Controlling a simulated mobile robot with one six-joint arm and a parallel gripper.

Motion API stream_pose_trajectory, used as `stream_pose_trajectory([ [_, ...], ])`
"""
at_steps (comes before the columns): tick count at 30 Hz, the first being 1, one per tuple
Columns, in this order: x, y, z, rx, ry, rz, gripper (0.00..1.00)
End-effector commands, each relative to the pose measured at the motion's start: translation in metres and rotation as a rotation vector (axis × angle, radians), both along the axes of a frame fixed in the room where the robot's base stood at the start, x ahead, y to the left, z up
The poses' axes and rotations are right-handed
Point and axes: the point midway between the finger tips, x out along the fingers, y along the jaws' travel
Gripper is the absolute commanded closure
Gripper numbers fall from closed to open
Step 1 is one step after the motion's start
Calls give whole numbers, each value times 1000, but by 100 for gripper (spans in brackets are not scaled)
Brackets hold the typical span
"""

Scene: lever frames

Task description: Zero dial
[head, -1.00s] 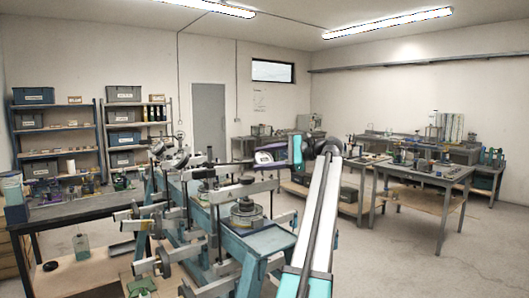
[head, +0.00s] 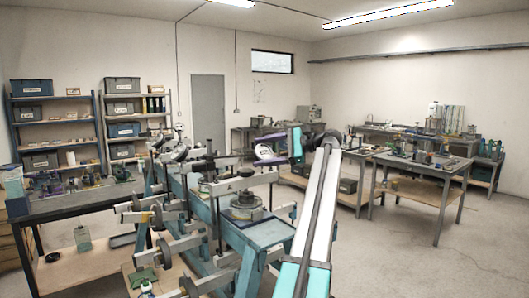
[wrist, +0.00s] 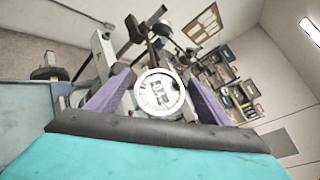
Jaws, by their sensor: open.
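A round dial (wrist: 160,92) with a pale face, dark markings and a light rim shows in the middle of the wrist view. My gripper (wrist: 160,78) is open, its two purple fingers on either side of the dial in that view. The dial appears beyond the fingertips, with no contact visible.
The rig carries several clamps, bars and wheels, and a round grey fixture (head: 246,205). A dark workbench (head: 75,207) stands at left, with shelves (head: 50,130) behind. Another table (head: 425,163) stands at right. The floor (head: 400,245) at lower right is clear.

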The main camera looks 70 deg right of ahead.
Motion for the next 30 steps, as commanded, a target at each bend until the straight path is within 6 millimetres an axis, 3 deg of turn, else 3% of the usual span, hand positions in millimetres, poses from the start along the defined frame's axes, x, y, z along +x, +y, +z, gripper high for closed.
stream_pose_trajectory([
  [11, -12, -3, 2, 0, -1, -1, 27],
  [30, -90, -13, 23, 1, -1, -1, 27],
])
